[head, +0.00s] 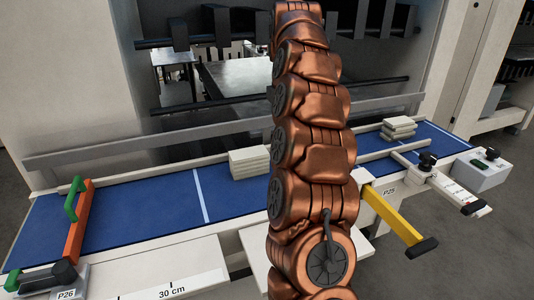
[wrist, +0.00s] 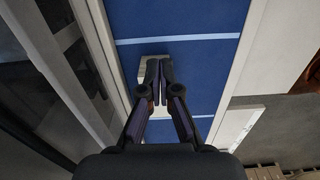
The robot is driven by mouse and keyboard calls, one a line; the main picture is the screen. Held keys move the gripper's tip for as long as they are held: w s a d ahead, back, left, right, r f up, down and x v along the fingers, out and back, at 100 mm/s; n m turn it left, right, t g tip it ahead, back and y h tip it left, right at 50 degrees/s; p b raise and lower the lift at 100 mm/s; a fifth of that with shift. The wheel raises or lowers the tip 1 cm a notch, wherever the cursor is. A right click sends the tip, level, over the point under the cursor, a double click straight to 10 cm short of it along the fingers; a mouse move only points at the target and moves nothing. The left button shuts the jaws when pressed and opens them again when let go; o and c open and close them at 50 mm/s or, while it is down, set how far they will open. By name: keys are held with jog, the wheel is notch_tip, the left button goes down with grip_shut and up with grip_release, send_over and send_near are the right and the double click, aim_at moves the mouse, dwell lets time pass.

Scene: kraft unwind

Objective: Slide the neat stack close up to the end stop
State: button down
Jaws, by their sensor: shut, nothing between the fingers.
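A neat cream stack (head: 249,163) lies on the blue bed in the head view, just right of a white cross line; my arm hides its right side. A second cream stack (head: 398,129) farther right has layers set askew. An orange bar with a green handle (head: 76,218) lies across the bed's left end and looks like an end stop. In the wrist view my gripper (wrist: 159,67) is shut and empty, its fingertips over or beside a pale stack (wrist: 145,73), partly hidden by the fingers. I cannot tell whether they touch it. My gripper is not visible in the head view.
The blue bed (head: 150,206) is clear between the white line and the orange bar. A rail (head: 130,172) runs along its back. A yellow bar (head: 393,213) juts from the front edge, and a pale bar with a black knob (head: 427,162) stands at right.

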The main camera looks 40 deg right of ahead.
jog(key=shift+w+d+f+b, duration=0.15)
jog(key=shift+f+b, duration=0.1)
jog(key=shift+f, duration=1.45)
jog(key=shift+w+d+f+b, duration=0.1)
jog(key=shift+d+f+b, duration=0.15)
jog(key=shift+f, duration=1.4)
jog(key=shift+w+d+f+b, duration=0.1)
jog(key=shift+f+b, duration=0.2)
jog(key=shift+f, duration=1.4)
jog(key=shift+w+a+p, duration=0.25)
jog(key=shift+a+p, duration=0.05)
jog(key=shift+a, duration=0.65)
jog(key=shift+w+a+p, duration=0.2)
jog(key=shift+a+p, duration=0.05)
jog(key=shift+a, duration=0.65)
